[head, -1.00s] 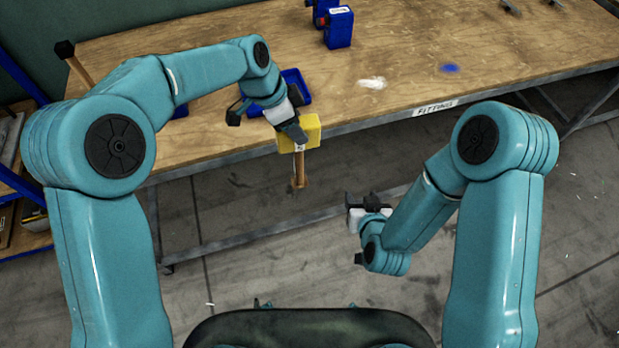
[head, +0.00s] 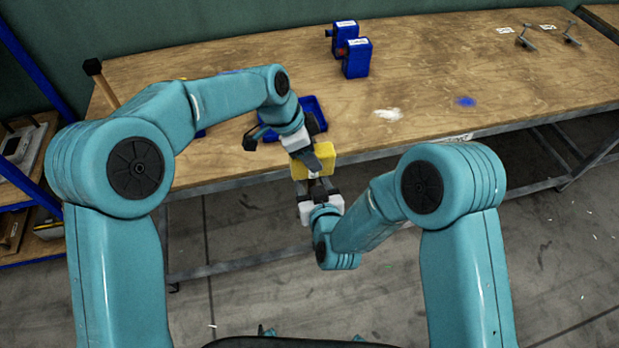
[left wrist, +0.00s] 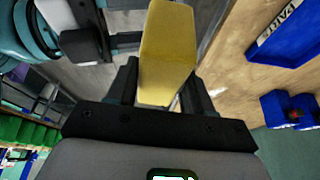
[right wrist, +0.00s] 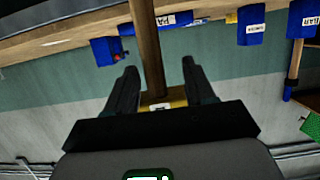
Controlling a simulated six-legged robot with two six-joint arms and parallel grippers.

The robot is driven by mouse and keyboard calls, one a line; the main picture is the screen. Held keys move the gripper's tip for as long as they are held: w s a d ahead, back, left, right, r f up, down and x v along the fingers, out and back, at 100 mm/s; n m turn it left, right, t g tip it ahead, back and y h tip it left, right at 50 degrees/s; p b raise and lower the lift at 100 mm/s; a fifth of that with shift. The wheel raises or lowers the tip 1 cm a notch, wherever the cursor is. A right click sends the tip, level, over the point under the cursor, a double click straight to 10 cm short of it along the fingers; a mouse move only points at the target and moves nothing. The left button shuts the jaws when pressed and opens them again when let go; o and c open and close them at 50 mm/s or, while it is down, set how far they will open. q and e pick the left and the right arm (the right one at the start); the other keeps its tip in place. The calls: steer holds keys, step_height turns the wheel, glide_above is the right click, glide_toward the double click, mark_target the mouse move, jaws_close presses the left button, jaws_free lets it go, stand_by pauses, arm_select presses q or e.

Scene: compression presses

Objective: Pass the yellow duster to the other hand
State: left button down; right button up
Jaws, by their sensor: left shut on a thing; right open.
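The yellow duster has a yellow block head (head: 318,158) and a wooden handle that hung below the head earlier. My left gripper (head: 312,160) is shut on the yellow head at the bench's front edge. In the left wrist view the yellow head (left wrist: 167,55) sits between the left fingers. My right gripper (head: 318,190) is just below the head, close to the left gripper. In the right wrist view the right fingers (right wrist: 158,85) are open, with the wooden handle (right wrist: 147,45) between them and a gap on each side. In the head view the handle is mostly hidden by the right gripper.
The wooden workbench (head: 230,115) spans the back. A blue-framed shelf (head: 40,190) stands at the left. The floor in front is clear.

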steer(key=shift+x, duration=1.25)
jaws_close()
arm_select(q)
steer(key=shift+c, duration=1.8)
jaws_free()
steer(key=shift+r, duration=0.1)
